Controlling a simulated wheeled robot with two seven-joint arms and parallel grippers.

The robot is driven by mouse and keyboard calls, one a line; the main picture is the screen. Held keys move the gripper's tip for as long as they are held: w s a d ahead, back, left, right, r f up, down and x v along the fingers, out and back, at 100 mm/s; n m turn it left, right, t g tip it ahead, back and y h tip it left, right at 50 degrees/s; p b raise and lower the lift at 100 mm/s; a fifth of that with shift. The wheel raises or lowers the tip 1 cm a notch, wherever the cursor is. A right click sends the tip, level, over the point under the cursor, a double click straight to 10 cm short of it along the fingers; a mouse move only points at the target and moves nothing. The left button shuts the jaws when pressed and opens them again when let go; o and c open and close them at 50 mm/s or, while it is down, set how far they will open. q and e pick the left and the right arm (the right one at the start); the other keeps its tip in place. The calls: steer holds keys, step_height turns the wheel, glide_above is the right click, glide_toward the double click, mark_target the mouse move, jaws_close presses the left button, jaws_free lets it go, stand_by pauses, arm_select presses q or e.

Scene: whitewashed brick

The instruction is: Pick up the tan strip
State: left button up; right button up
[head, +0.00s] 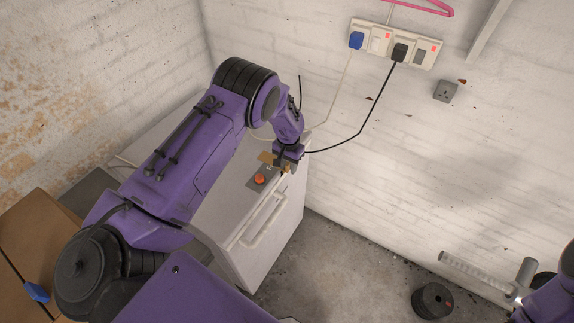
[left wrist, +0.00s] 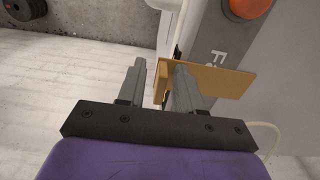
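The tan strip (left wrist: 222,81) shows in the left wrist view beside a grey label plate. It looks bent, with a short upright part showing in the gap between my fingers. In the head view the tan strip (head: 267,157) sticks out left of my left gripper, above the white cabinet top. My left gripper (left wrist: 161,82) is open; its right finger covers part of the strip, and a gap shows between the left finger and the strip. The left gripper (head: 286,168) is small and partly hidden in the head view. Only a purple part of my right arm shows, at the lower right.
The white cabinet (head: 225,205) carries a red button (head: 260,179) on a grey plate and a pale handle (head: 265,221). A black cable (head: 361,130) runs from the wall sockets (head: 395,43) down near my left gripper. A dark round spool (head: 432,300) lies on the floor.

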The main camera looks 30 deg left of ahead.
arm_select(q)
steer(key=shift+r, duration=0.15)
steer(key=shift+r, duration=0.35)
step_height(320, 180, up, 8)
steer(key=b, duration=0.3)
steer(key=shift+d+r, duration=0.1)
steer(key=shift+r, duration=0.7)
steer(key=shift+c, duration=0.2)
